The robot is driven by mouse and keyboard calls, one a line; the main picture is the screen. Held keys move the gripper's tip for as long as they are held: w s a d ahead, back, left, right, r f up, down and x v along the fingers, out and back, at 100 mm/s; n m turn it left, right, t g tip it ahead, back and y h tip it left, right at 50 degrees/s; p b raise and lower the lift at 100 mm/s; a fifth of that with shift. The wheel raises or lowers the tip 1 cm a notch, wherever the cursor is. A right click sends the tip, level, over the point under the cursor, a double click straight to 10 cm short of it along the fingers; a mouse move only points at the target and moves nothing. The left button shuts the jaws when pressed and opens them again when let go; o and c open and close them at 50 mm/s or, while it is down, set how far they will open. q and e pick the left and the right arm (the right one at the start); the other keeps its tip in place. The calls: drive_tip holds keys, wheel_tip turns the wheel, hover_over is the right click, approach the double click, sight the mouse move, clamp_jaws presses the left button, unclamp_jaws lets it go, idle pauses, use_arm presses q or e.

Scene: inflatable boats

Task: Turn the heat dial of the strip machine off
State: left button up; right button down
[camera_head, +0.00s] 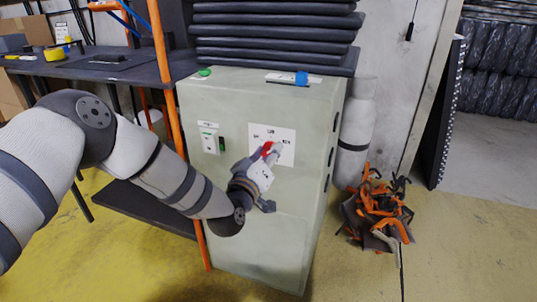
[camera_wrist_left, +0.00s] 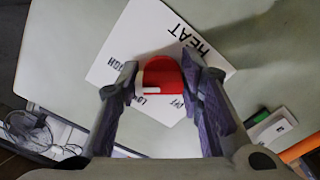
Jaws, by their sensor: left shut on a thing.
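The strip machine (camera_head: 265,225) is a pale grey-green cabinet in the middle of the head view. On its front is a white label plate (camera_head: 286,143) with the red heat dial (camera_head: 267,149). In the left wrist view the red dial (camera_wrist_left: 163,76) with a white pointer mark sits between my fingers, beside the printed word HEAT. My left gripper (camera_wrist_left: 160,82) is shut on the dial; it also shows at the cabinet front in the head view (camera_head: 268,160). Parts of the label's small print are hidden by the fingers. My right gripper is not in view.
A green-switch panel (camera_head: 210,138) is left of the dial. An orange post (camera_head: 160,50) and a dark workbench (camera_head: 110,65) stand at the left. A grey cylinder (camera_head: 355,135) and a pile of orange-and-black clamps (camera_head: 378,212) are at the right. Yellow floor is clear in front right.

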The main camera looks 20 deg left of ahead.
use_arm(q)
drive_tip(key=n, duration=0.5)
drive_tip(key=shift+n+b, duration=0.3)
drive_tip(key=n+b, duration=0.1)
drive_tip(key=n, duration=0.4)
drive_tip(key=shift+r+b, duration=0.15)
drive_tip(key=shift+b, duration=0.15)
drive_tip(key=n+b, duration=0.3)
drive_tip(key=n, duration=0.3)
drive_tip(key=shift+a+r+n, duration=0.1)
drive_tip(key=shift+n, duration=0.2)
drive_tip(key=n+b, duration=0.2)
drive_tip(key=n, duration=0.2)
drive_tip(key=shift+a+r, duration=0.1)
drive_tip(key=shift+r+n+b, duration=0.1)
drive_tip(key=shift+n+b, duration=0.35)
drive_tip(key=shift+n, duration=0.15)
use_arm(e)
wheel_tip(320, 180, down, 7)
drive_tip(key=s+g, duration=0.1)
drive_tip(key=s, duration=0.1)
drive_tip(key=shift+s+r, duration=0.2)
use_arm(q)
drive_tip(key=o, duration=1.2)
drive_tip(key=shift+c, duration=0.2)
